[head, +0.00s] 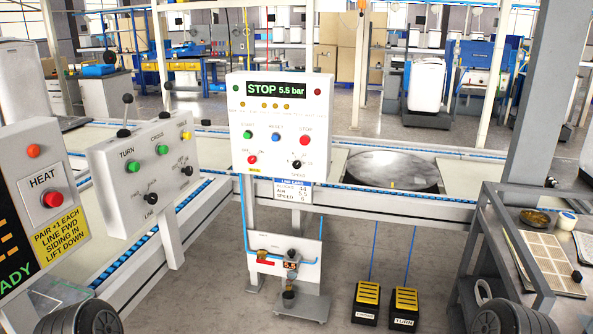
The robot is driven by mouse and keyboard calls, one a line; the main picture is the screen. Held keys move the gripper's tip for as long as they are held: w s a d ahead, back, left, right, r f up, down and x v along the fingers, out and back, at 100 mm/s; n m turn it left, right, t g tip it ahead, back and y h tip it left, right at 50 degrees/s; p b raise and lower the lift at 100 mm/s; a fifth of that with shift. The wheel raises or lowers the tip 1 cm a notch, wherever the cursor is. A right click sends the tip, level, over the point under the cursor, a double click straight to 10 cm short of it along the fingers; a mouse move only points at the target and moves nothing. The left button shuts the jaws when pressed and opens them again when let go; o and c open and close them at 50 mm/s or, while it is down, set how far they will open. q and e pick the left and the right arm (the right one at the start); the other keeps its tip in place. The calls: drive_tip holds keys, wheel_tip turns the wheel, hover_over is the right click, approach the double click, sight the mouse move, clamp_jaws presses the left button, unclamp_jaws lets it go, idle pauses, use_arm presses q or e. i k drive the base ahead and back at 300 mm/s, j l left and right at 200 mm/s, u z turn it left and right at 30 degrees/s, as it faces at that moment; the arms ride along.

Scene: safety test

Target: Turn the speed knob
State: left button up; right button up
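The speed knob (297,164) is a small black knob at the lower right of the white central control panel (240,150). The word SPEED is printed just below it. The panel's display (276,89) reads STOP 5.5 bar. A red knob or button (252,159) sits to the left of the speed knob. Green, blue and red buttons (276,137) form a row above it. Neither of my grippers shows in the head view, and nothing touches the knob. The knob's exact pointer position is too small to read.
A grey panel (112,165) with TURN and CROSS buttons and a lever stands left. A HEAT panel (20,160) is nearer. A valve board (310,248) hangs below the central panel. Yellow-black pedals (366,297) lie on the floor. A cart (540,297) stands right.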

sight(296, 164)
drive_tip(key=i+z, duration=0.4)
drive_tip(key=i, duration=0.15)
drive_tip(key=i+j+z, duration=0.35)
drive_tip(key=i, duration=0.15)
drive_tip(key=i+j+z, duration=0.2)
drive_tip(key=i+z, duration=0.2)
drive_tip(key=i, duration=0.1)
